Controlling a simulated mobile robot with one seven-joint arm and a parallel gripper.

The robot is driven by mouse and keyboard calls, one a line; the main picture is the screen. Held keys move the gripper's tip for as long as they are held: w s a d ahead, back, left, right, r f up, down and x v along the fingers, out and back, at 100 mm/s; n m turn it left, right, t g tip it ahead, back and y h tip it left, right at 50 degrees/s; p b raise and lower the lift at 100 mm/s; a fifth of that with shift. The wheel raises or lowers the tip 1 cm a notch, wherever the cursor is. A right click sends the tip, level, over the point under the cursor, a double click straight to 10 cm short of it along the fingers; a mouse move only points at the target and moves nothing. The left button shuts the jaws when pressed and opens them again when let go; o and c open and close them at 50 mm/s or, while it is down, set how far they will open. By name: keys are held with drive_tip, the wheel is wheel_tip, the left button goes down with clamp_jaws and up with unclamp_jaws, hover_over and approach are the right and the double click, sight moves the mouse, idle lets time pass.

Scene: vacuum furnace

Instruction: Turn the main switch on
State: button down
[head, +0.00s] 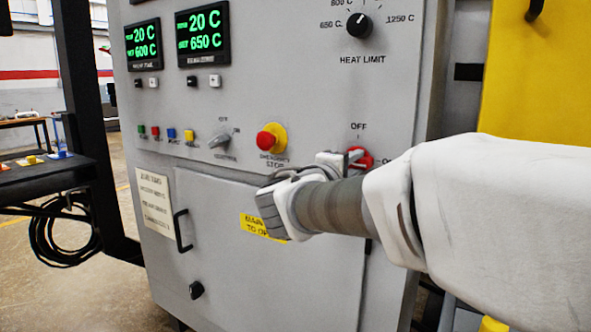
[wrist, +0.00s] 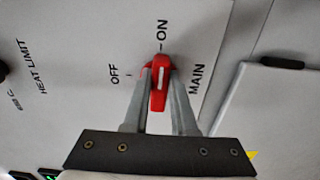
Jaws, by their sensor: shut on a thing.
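The main switch is a red rotary handle on the grey panel, seen in the head view (head: 365,161) beside my gripper. In the wrist view the red handle (wrist: 158,92) with its white line sits between my two fingers. The handle lies along the direction of the ON mark (wrist: 162,34), its white line pointing at ON. The OFF mark (wrist: 115,74) is off to the left of the handle. My gripper (head: 345,160), also in the wrist view (wrist: 159,88), is shut on the handle. My forearm and wrist partly hide the panel around it.
The red emergency stop (head: 268,139) on a yellow base is left of my gripper. The heat limit knob (head: 360,25) is above. A cabinet door with a black handle (head: 182,230) is below. A yellow panel (head: 540,75) stands to the right.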

idle(0.3)
drive_tip(key=c, duration=0.7)
unclamp_jaws()
drive_tip(key=shift+s+a, duration=0.1)
drive_tip(key=p+v, duration=0.2)
drive_tip(key=v, duration=1.5)
drive_tip(key=shift+s, duration=0.1)
